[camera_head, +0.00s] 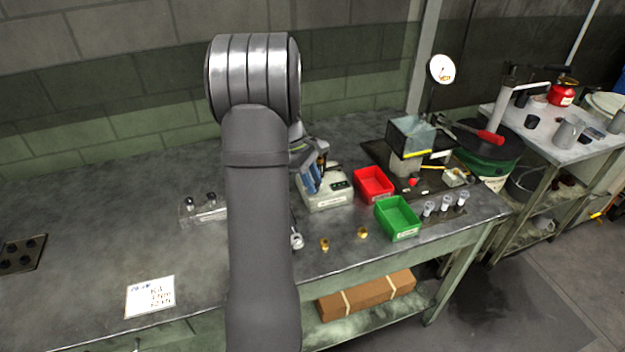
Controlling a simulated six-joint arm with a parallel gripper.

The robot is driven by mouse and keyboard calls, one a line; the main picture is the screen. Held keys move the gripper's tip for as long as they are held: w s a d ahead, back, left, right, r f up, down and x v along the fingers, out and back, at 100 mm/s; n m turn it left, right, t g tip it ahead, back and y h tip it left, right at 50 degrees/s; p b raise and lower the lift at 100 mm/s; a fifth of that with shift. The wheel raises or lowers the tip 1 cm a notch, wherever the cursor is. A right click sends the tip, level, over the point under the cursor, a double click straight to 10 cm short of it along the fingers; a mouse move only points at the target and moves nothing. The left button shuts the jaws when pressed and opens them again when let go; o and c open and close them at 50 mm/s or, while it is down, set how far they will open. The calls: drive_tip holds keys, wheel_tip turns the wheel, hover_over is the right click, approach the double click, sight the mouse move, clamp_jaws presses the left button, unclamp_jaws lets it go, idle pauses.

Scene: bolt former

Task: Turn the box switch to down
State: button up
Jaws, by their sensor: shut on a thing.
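A pale box with a small dark display (341,186) stands on the workbench, just right of my arm. My gripper (313,184) is at the left part of this box, with its blue fingers pointing down onto it. The fingers are shut on the box switch, which they largely hide. The switch's up or down position cannot be made out.
A red bin (374,184) and a green bin (398,218) stand right of the box. Two brass pieces (325,244) lie in front. A machine with a clear guard (411,136) stands behind the bins. A written card (150,296) lies at front left. The left bench is mostly clear.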

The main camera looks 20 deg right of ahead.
drive_tip(key=m, duration=0.2)
drive_tip(key=m+g+y, duration=0.1)
drive_tip(key=m, duration=0.1)
drive_tip(key=shift+w+d+m, duration=0.1)
drive_tip(key=shift+d+m, duration=0.05)
drive_tip(key=shift+m, duration=0.15)
drive_tip(key=o, duration=1)
drive_tip(key=v, duration=1.7)
drive_tip(key=shift+d+r, duration=0.25)
drive_tip(key=shift+d, duration=0.05)
drive_tip(key=shift+y, duration=0.3)
